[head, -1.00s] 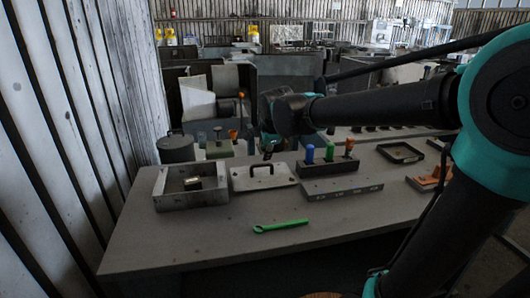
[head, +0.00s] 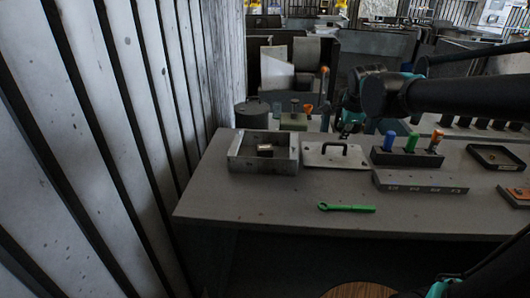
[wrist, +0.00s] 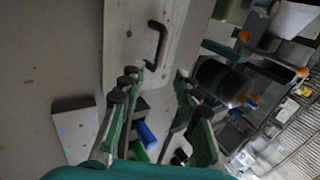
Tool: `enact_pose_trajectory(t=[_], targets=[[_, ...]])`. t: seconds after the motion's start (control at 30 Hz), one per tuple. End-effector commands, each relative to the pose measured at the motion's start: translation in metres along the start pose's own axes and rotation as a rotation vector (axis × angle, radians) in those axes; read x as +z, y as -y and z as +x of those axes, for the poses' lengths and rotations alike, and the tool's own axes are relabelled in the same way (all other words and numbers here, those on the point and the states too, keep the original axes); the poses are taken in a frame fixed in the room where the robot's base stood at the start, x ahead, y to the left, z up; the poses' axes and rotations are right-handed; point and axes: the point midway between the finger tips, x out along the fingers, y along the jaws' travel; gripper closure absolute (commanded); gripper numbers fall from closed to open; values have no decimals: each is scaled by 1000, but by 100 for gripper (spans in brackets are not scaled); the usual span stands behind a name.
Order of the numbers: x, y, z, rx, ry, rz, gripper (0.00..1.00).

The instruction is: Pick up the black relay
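A small dark block with a paler face (head: 265,149) lies inside an open grey box (head: 262,166) on the table. It may be the black relay, but it is too small to tell. My gripper (head: 347,125) is behind the grey plate with the black handle, right of the box, and partly hidden by its arm in the head view. In the wrist view my gripper (wrist: 156,82) has its green-and-black fingers spread, with nothing between them. The box's block is not clearly visible in the wrist view.
The plate with the black handle (head: 337,155) lies right of the box. A black block holds blue, green and orange pegs (head: 411,143). A green wrench (head: 346,208) lies in front, with clear table around it. A slatted wall (head: 120,120) stands left.

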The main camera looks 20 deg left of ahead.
Motion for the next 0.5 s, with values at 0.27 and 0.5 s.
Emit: enact_pose_trajectory(t=[0.27, 0.5], targets=[[3, 2, 0, 5, 2, -2, 55], [62, 34, 1, 134, 34, -39, 37]])
